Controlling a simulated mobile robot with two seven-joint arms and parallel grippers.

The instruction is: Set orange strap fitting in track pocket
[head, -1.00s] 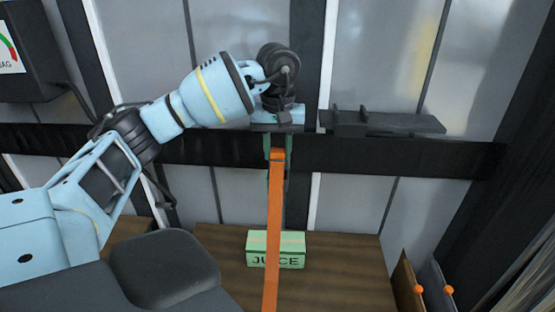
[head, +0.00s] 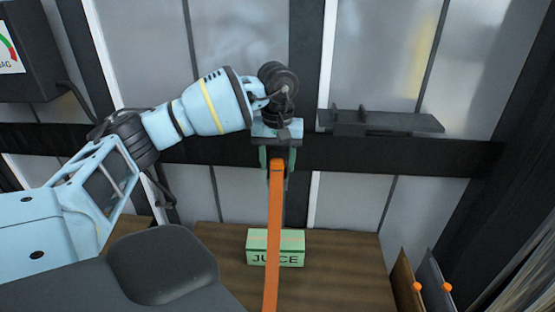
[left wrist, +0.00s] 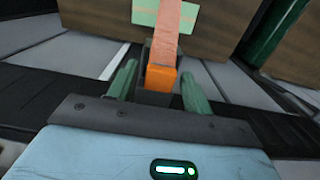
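The orange strap fitting (head: 277,164) is at the top end of the orange strap (head: 273,230), in front of the dark horizontal track (head: 400,157). My left gripper (head: 277,168) is at the fitting, with one green finger on each side. In the left wrist view the fitting (left wrist: 161,78) sits between the spread fingers (left wrist: 157,88), with a visible gap on both sides. A dark block shows by the fitting; I cannot tell if it is the pocket, nor whether the fitting is seated. My right gripper is not in view.
A green juice box (head: 290,257) stands on a brown wooden surface (head: 340,280) below the track, behind the strap. A dark grey bracket (head: 390,122) juts out right of my gripper. Brown and grey panels with orange knobs (head: 417,287) stand at lower right.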

